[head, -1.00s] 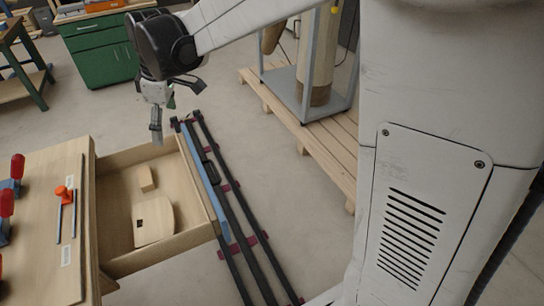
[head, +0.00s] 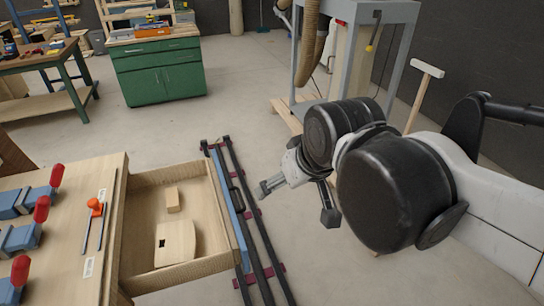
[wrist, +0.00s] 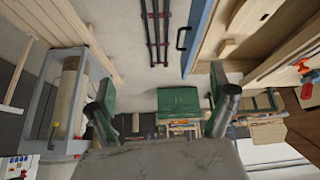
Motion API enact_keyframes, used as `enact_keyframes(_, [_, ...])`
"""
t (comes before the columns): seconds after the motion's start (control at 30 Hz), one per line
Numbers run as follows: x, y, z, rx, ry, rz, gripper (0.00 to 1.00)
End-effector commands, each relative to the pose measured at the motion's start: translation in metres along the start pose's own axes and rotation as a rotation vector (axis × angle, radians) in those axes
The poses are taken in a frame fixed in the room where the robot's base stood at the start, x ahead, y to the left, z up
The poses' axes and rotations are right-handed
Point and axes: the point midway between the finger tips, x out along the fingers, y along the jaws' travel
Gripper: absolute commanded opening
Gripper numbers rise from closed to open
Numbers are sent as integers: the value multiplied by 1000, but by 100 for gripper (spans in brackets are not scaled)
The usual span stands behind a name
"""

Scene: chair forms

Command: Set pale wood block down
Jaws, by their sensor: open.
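A small pale wood block (head: 173,199) lies in the open wooden drawer (head: 194,268), near its middle. A flat pale wood piece with a dark slot (head: 176,243) lies in front of it in the same drawer, apart from the block. My gripper (head: 298,202) is to the right of the drawer, beyond the dark rails, with its fingers spread and nothing between them. In the wrist view, my open gripper (wrist: 162,100) is also empty.
The workbench (head: 62,252) carries red-handled clamps (head: 41,210) and an orange-handled tool (head: 95,207). Dark rails (head: 249,218) run beside the drawer's blue front. A green cabinet (head: 158,72) stands at the back. A grey frame (head: 392,60) stands behind my arm. Open floor lies between.

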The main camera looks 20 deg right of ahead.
Motion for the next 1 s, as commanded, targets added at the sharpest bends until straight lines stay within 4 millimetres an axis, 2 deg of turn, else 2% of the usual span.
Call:
enact_keyframes(0.03, [-1, 3, 11, 34, 13, 9, 90])
enact_keyframes(0.1, [-2, 6, 21, 73, 28, 18, 90])
enact_keyframes(0.23, [-3, 9, 32, 118, 45, 28, 90])
enact_keyframes(0.63, [-3, 10, 34, 131, 51, 30, 90])
enact_keyframes(0.67, [-3, 10, 34, 131, 51, 30, 91])
enact_keyframes(0.73, [-2, 10, 34, 137, 49, 28, 100])
enact_keyframes(0.87, [9, 9, 36, 219, 26, 3, 100])
enact_keyframes(1.0, [36, 5, 39, 439, -41, -65, 100])
